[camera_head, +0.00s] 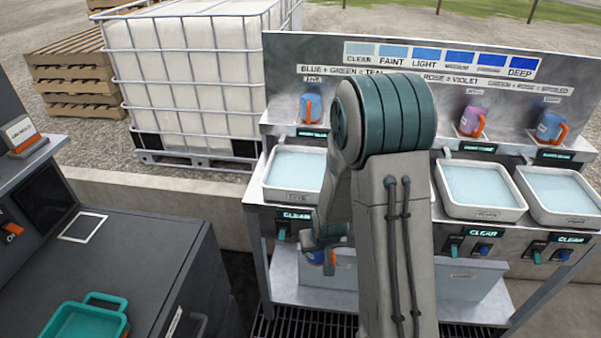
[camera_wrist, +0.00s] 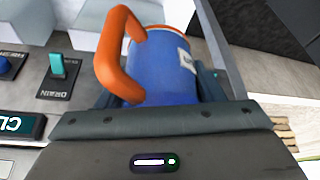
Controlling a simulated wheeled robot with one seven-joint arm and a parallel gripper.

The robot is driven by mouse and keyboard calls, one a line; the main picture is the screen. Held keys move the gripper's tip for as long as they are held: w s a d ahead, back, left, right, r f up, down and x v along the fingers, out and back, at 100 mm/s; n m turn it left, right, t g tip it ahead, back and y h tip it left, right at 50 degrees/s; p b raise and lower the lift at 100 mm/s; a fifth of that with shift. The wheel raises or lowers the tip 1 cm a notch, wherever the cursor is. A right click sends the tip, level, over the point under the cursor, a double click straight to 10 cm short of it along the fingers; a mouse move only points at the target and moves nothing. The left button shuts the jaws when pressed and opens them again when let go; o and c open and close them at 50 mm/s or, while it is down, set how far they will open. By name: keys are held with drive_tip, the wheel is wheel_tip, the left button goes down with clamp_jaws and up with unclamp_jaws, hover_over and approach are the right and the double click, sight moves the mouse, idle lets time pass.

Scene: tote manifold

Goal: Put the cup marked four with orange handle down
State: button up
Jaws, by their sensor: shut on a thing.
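A blue cup (camera_wrist: 160,75) with an orange handle is held between the jaws of my gripper (camera_wrist: 155,105) in the wrist view. A small pale label is on its side, but its mark is too small to read. In the head view the cup (camera_head: 317,257) shows just below my gripper (camera_head: 325,244), in front of the bench and below the row of basins. My arm hides part of the scene there.
Several basins of pale liquid line the bench, such as the left basin (camera_head: 295,148) and right basin (camera_head: 523,180). A teal tray (camera_head: 85,322) lies on the dark counter (camera_head: 140,262) at left, otherwise mostly clear.

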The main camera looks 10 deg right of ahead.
drive_tip(key=shift+b+x, duration=0.6)
drive_tip(key=shift+x, duration=0.4)
drive_tip(key=shift+s+d+r, duration=0.1)
drive_tip(key=shift+r, duration=0.4)
drive_tip(key=w+d+r, duration=0.1)
drive_tip(key=d+r, duration=0.2)
drive_tip(key=r, duration=0.4)
drive_tip(key=w+d+r, duration=0.1)
drive_tip(key=d+r, duration=0.3)
drive_tip(key=r, duration=0.4)
drive_tip(key=w+d+r+n, duration=0.1)
drive_tip(key=w+d+r, duration=0.1)
drive_tip(key=d+r, duration=0.2)
wheel_tip(320, 180, up, 3)
drive_tip(key=shift+r, duration=0.2)
drive_tip(key=shift+w, duration=0.1)
